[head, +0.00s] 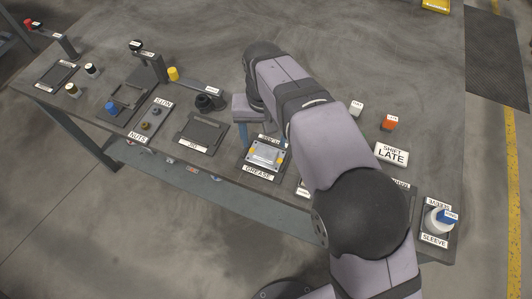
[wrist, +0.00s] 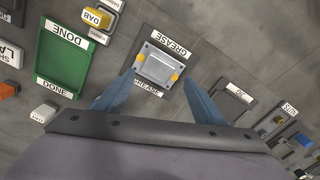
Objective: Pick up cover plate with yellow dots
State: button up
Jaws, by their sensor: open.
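The cover plate (head: 265,153) is a pale metal rectangle with yellow dots at its left and right sides. It lies on the dark pad marked GREASE (head: 242,164). In the wrist view the cover plate (wrist: 157,62) is between and just beyond my blue fingertips. My gripper (wrist: 160,78) is open and empty, one finger toward each yellow-dotted side. The head view shows a blue finger beside the plate, but my arm hides part of the gripper. The height of the fingertips above the plate is hard to tell.
In the wrist view a green DONE tray (wrist: 62,62) and a yellow DAB block (wrist: 97,18) stand to the left. A dark JIG pad (head: 202,136) and the NUTS tray (head: 151,120) lie left of the plate. A SHIFT LATE sign (head: 391,154) stands at right.

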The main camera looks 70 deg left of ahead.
aim_at(265, 152)
jog(key=shift+w+a+f+p, duration=0.15)
jog(key=shift+f+p, duration=0.3)
jog(key=shift+f, duration=1.2)
jog(key=shift+w+d+f+p, duration=0.1)
jog(key=shift+f+p, duration=0.35)
jog(key=shift+f, duration=1.15)
jog(key=shift+c, duration=0.3)
jog(key=c, duration=1)
jog(key=shift+a+r, duration=0.1)
jog(key=shift+c, duration=0.5)
